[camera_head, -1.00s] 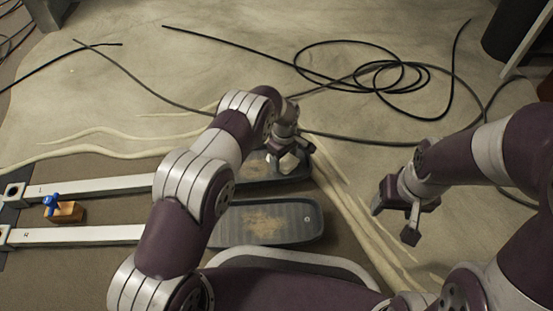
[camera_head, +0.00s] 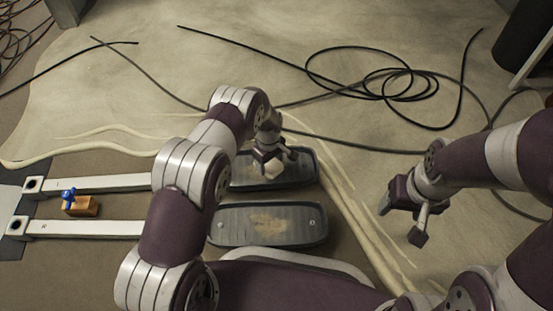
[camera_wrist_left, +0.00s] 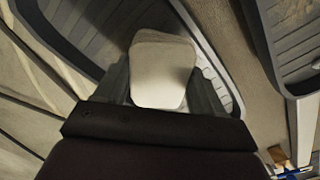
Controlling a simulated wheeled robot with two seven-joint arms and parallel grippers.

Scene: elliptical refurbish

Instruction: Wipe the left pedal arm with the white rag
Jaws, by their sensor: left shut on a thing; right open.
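The left pedal arm is the upper of two pale bars, and its bar (camera_head: 112,184) runs right to a dark ridged footplate (camera_head: 303,174). My left gripper (camera_head: 269,160) is over this footplate, shut on the white rag (camera_head: 273,171). In the left wrist view the rag (camera_wrist_left: 162,72) is a pale rounded block between the fingers, over the grey ridged surface. I cannot tell whether it touches the footplate. My right gripper (camera_head: 402,222) is open and empty, off to the right above the floor.
A second, lower pale bar (camera_head: 85,228) leads to another dark footplate (camera_head: 225,232) with a brown smudge. An orange block (camera_head: 85,207) with a blue knob (camera_head: 68,194) sits between the bars. Black cable (camera_head: 345,50) lies coiled on the mat behind.

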